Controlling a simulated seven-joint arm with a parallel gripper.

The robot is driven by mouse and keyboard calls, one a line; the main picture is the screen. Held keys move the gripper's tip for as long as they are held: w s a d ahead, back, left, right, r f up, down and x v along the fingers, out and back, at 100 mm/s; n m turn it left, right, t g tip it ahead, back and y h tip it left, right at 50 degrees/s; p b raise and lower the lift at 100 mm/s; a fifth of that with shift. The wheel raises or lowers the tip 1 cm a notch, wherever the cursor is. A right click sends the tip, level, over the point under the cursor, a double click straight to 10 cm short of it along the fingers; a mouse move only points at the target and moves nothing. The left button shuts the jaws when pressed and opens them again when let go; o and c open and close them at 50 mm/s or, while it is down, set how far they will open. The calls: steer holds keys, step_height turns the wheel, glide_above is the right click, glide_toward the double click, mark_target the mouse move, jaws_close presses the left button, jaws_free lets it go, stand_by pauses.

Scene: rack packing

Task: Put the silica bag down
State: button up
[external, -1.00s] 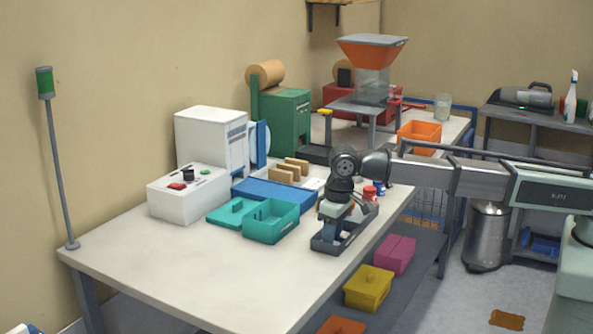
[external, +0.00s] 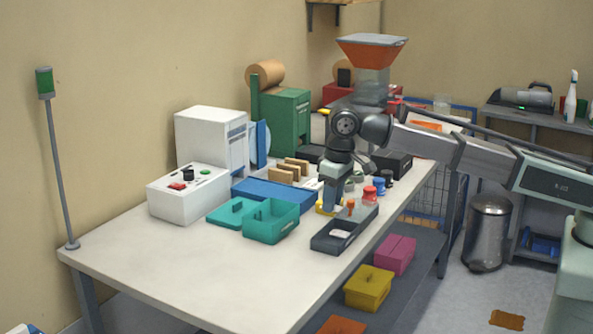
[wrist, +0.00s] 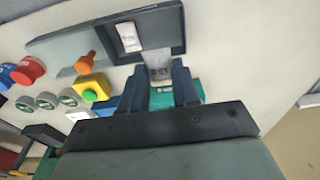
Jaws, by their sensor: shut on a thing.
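My gripper (external: 333,205) points down behind the left part of the dark grey tray (external: 325,244) on the white table. In the wrist view my gripper (wrist: 162,88) is shut on a small whitish silica bag (wrist: 158,62), which sticks out past the fingertips toward the tray's near wall (wrist: 160,28). The bag's lower part is hidden between the fingers. Another white packet (wrist: 128,37) lies in a compartment of the tray; it also shows in the external view (external: 341,234). I cannot tell whether the held bag touches the tray.
A yellow block with a green button (wrist: 90,92) and an orange knobbed piece (wrist: 85,62) stand close to my gripper. Red (external: 369,195) and blue pieces stand behind the tray. A teal box (external: 270,222) is to the left. The front left of the table is clear.

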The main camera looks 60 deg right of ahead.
steer(key=w+d, duration=0.2)
steer(key=w, duration=0.6)
glide_toward(272, 218)
steer(key=s+a+r, duration=0.2)
steer(key=a+r, duration=0.1)
steer(key=a, duration=0.2)
steer(key=shift+s+a+f, duration=0.1)
steer(key=shift+f, duration=2.2)
steer(key=shift+s+a+f, duration=0.1)
steer(key=shift+f, duration=2.2)
steer(key=shift+f, duration=0.1)
steer(key=o, duration=1)
steer(key=r, duration=0.4)
steer(key=s+r, duration=0.1)
steer(key=r, duration=0.7)
steer(key=shift+s, duration=0.2)
